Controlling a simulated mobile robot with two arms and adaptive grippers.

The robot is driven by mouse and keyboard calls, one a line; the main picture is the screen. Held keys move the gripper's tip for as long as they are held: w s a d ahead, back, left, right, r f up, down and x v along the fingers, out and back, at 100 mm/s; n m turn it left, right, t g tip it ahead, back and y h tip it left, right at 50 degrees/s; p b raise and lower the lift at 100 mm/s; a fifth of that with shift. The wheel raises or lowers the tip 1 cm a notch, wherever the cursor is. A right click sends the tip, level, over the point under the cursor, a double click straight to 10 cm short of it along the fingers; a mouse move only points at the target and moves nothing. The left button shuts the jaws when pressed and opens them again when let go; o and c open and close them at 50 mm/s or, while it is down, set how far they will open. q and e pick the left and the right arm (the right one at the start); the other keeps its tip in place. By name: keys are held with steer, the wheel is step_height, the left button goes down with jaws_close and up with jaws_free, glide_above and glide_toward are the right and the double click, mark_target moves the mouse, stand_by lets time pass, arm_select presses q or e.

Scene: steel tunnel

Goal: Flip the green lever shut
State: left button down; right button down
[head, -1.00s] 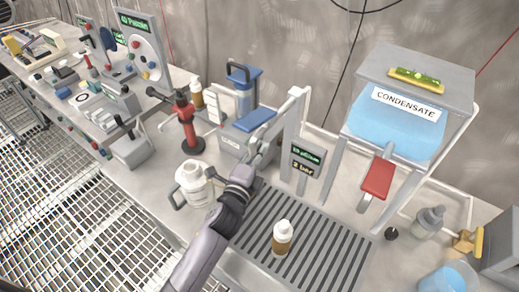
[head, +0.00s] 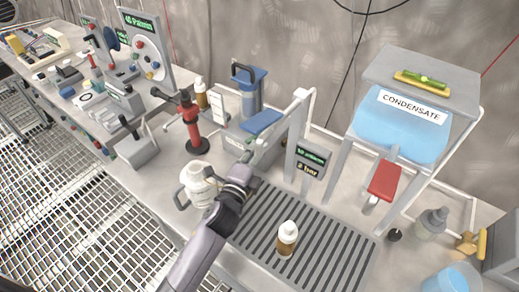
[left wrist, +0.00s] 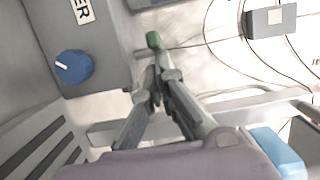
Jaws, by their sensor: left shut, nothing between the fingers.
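A small green tip (left wrist: 153,40), which looks like the lever's end, shows in the left wrist view beside a grey box (left wrist: 100,45) with a blue knob (left wrist: 74,66). I cannot make out the lever in the head view or how it is set. My left gripper (left wrist: 158,72) is shut and empty, its fingertips pointing at the green tip from a little below it in the picture. I cannot tell whether they touch. In the head view my left gripper (head: 246,158) is over the bench, in front of the grey box with a blue top. My right gripper is not in view.
A white jug (head: 198,186) stands close to my left wrist. A brown bottle (head: 287,238) stands on the slatted grate (head: 320,245). A grey post frame (head: 297,125) rises to the right of the gripper, and a red stand (head: 191,125) stands to its left.

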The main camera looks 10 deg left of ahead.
arm_select(q)
steer(key=shift+w+a+p, duration=0.2)
steer(key=shift+w+a, duration=0.05)
steer(key=shift+a, duration=0.55)
steer(key=shift+w+a+p, duration=0.2)
steer(key=shift+a, duration=0.6)
